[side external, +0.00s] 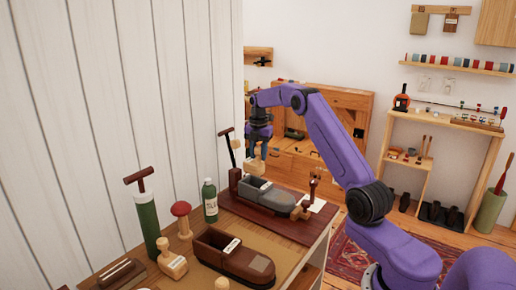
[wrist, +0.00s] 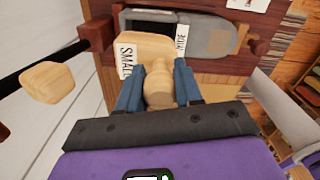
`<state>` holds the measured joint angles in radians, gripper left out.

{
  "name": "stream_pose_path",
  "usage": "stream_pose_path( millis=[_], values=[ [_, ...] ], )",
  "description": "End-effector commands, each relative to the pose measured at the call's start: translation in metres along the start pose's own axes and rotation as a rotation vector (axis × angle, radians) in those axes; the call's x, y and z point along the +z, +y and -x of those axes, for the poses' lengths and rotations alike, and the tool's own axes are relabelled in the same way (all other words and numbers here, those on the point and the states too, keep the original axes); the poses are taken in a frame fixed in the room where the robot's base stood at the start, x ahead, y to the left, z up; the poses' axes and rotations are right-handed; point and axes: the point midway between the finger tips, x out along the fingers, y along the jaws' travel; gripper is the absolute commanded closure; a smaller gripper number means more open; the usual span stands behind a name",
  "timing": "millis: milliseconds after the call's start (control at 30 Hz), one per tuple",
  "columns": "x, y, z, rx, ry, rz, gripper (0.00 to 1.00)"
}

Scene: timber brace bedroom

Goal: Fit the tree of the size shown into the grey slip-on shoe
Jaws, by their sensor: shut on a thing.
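The pale wooden shoe tree (wrist: 148,47) is between the blue fingers of my gripper (wrist: 159,88), gripped by its rounded knob. A white label on it reads "SMALL". In the side view my gripper (side external: 257,146) holds the tree (side external: 256,165) just above the opening end of the grey slip-on shoe (side external: 270,196). The shoe lies on a dark red-brown board. In the wrist view the grey shoe (wrist: 212,37) is beyond the tree, which hides part of its opening. Whether tree and shoe touch is unclear. A partly hidden white label stands beside the tree.
A brown shoe (side external: 232,258), a second wooden tree (side external: 172,259), a green bottle (side external: 210,201), a red-topped mushroom-shaped tool (side external: 181,217) and a green T-handled cylinder (side external: 146,212) crowd the near bench. A white card (side external: 312,204) lies on the board. The plank wall is close at left.

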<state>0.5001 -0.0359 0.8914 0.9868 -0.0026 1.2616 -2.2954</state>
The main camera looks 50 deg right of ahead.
Motion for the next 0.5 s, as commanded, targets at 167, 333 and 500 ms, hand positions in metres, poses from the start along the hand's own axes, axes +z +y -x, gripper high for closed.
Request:
stream_pose_path(
  millis=[167,333,500],
  values=[
    [0.0,0.0,-0.008,-0.001,0.001,0.0,1.0],
    [0.0,0.0,-0.017,0.0,0.0,-0.001,1.0],
    [0.0,0.0,-0.025,0.0,0.0,-0.001,1.0]
  ],
)
